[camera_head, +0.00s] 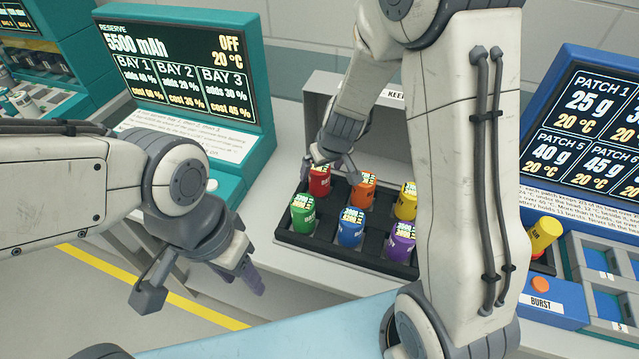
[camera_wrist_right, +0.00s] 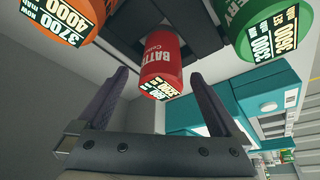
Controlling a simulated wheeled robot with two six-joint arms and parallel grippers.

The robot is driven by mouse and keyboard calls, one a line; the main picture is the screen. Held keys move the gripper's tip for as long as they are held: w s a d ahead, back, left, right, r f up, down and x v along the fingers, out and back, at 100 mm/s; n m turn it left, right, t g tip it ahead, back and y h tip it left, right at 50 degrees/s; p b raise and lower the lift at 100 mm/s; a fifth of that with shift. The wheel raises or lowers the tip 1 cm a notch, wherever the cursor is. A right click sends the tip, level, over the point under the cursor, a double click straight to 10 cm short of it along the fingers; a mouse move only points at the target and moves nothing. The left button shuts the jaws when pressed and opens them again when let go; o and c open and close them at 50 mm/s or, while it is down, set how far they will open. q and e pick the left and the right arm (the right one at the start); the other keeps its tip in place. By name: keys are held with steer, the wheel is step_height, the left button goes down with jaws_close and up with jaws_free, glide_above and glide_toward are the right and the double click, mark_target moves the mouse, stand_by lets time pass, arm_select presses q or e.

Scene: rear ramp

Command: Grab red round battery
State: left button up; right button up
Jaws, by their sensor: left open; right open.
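The red round battery (camera_head: 320,183) stands in the back left slot of a black tray (camera_head: 345,256). In the right wrist view the red battery (camera_wrist_right: 160,58) appears between the tips of my right gripper (camera_wrist_right: 158,76), which is open. In the head view my right gripper (camera_head: 330,166) is right at the red battery's top and partly hides it. I cannot tell whether the fingers touch it. My left gripper (camera_head: 203,288) is open and empty, low at the left in front of the counter.
Orange (camera_head: 362,192), yellow (camera_head: 406,203), green (camera_head: 303,215), blue (camera_head: 351,229) and purple (camera_head: 400,243) batteries fill the neighbouring slots closely. A teal console (camera_head: 240,135) stands left. A blue panel (camera_head: 560,90) and a lying yellow battery (camera_head: 545,236) are at right.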

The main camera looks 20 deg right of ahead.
steer(key=b+x, duration=0.1)
steer(key=x, duration=0.2)
steer(key=shift+a, duration=0.1)
steer(key=shift+r, duration=0.1)
jaws_close()
